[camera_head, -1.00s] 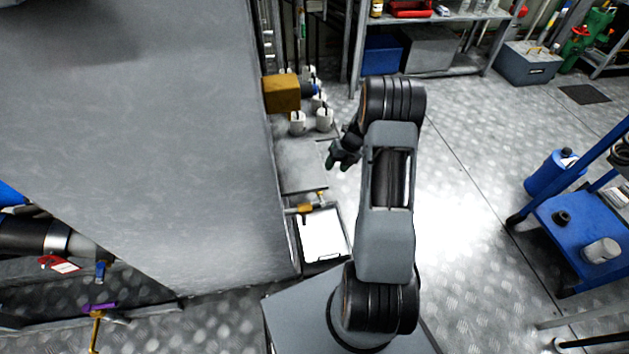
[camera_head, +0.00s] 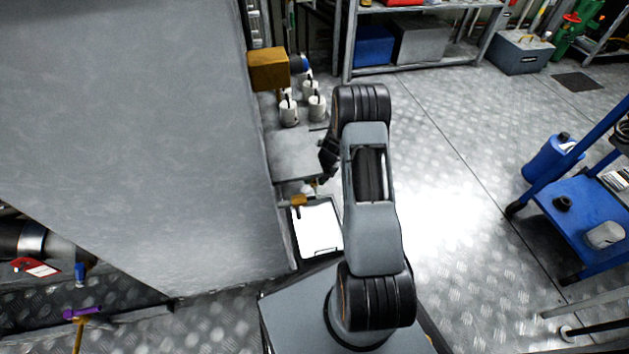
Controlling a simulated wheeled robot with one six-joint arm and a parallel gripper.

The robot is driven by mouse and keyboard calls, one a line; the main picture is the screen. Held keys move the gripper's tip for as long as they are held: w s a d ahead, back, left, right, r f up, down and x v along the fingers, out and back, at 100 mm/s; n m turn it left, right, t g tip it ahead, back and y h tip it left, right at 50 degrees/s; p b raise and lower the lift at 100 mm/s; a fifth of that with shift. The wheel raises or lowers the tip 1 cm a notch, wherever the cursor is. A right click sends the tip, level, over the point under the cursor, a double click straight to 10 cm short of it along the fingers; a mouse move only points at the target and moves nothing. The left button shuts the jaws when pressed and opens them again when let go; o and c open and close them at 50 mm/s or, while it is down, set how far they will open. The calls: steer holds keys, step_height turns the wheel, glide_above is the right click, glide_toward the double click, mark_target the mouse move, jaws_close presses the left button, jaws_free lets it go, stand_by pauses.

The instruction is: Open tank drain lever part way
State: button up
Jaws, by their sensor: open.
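A small brass valve with an orange-yellow part (camera_head: 298,201) sticks out low on the right side of the large grey tank (camera_head: 130,150). It sits above a white tray (camera_head: 318,229) with a dark rim; which part is the drain lever is too small to tell. My gripper (camera_head: 323,172) is open, beside the grey shelf and just above and right of the valve. My arm hides part of it. I cannot tell whether it touches anything.
A purple-handled valve (camera_head: 82,313) is at lower left. A blue cart (camera_head: 570,225) is at right, with open floor between.

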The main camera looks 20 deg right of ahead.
steer(key=shift+c, duration=0.3)
jaws_close()
stand_by(0.3)
